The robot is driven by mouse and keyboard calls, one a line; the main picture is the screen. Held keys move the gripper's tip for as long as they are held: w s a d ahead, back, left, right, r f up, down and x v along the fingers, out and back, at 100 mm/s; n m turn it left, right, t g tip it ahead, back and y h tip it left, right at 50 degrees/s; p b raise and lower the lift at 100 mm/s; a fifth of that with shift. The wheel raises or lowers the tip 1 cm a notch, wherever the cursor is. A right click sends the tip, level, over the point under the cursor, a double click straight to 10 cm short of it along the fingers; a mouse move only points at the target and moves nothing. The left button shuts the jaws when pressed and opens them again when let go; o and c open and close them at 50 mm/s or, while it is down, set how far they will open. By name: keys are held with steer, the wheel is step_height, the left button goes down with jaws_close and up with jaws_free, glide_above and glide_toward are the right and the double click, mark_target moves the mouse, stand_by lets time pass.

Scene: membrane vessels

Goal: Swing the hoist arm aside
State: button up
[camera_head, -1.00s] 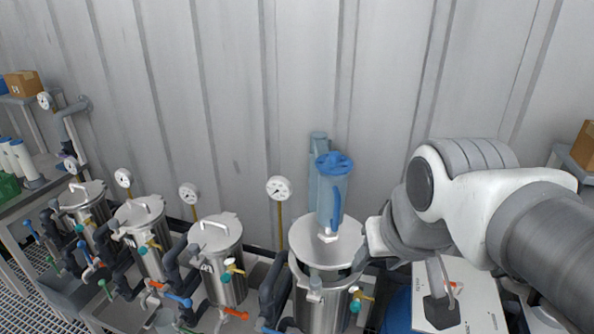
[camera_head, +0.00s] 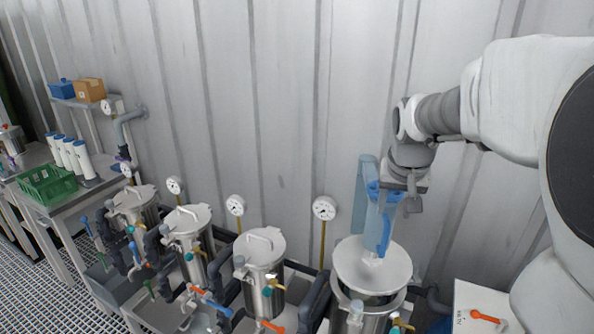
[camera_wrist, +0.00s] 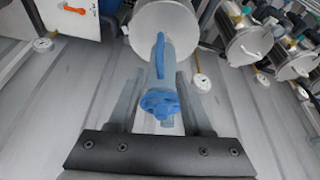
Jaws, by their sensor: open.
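The hoist arm (camera_head: 385,222) is a pale blue upright piece with a darker blue cap and a blue handle. It stands over the round steel lid (camera_head: 360,262) of the nearest vessel (camera_head: 350,315), with a pale blue post (camera_head: 364,180) behind it. The lid sits raised, with a gap above the vessel's rim. My gripper (camera_head: 400,190) is at the hoist arm's top, on its right side. In the wrist view my open fingers (camera_wrist: 158,80) lie either side of the blue cap (camera_wrist: 160,103), with the handle (camera_wrist: 160,55) beyond. Contact cannot be told.
Several closed steel vessels (camera_head: 262,265) with gauges (camera_head: 236,205) and valves line the left. A corrugated wall (camera_head: 290,120) stands close behind. A white panel with an orange handle (camera_head: 484,316) is at lower right. A green crate (camera_head: 48,184) sits on the far-left bench.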

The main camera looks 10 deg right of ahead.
steer(key=p+x, duration=0.1)
steer(key=x, duration=1.5)
steer(key=shift+f, duration=0.35)
jaws_close()
stand_by(0.6)
